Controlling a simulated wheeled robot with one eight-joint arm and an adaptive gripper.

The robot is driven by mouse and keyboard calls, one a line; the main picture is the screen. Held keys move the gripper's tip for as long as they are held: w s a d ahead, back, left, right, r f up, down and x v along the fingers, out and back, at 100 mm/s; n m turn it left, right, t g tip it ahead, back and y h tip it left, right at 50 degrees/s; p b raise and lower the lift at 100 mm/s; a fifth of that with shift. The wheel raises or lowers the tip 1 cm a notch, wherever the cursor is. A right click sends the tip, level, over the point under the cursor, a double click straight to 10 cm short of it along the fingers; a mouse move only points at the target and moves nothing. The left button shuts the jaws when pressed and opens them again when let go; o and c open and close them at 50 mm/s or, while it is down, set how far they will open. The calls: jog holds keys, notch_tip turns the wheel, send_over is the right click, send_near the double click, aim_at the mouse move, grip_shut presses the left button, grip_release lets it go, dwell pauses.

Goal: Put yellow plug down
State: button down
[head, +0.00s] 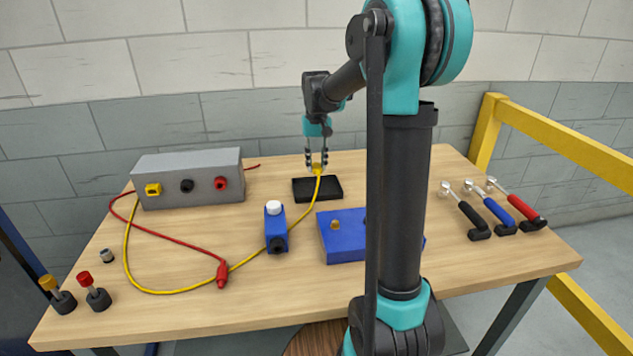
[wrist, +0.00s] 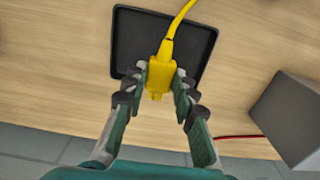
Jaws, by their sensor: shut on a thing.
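The yellow plug (wrist: 160,75) is held between the fingers of my gripper (wrist: 158,82), with its yellow cable running up out of the wrist view. In the head view my gripper (head: 316,160) is at the back of the table, shut on the yellow plug (head: 318,169). It is over the black tray (head: 318,194), near the tray's back edge; the tray also shows in the wrist view (wrist: 127,40). I cannot tell whether the plug touches the tray. The yellow cable (head: 150,291) loops across the table to the left.
A grey box (head: 190,165) with yellow, black and red sockets stands at the back left. A red plug (head: 222,274) lies at the front. A blue device (head: 275,230) and a blue block (head: 342,240) stand mid-table. Several tools (head: 492,209) lie at the right.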

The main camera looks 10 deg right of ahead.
aim_at(317, 190)
jog(key=shift+f, duration=3.45)
jog(key=c, duration=1.2)
grip_release()
jog(key=shift+f, duration=0.15)
notch_tip(317, 190, up, 12)
jog(key=shift+r, duration=0.2)
jog(key=shift+s, duration=0.15)
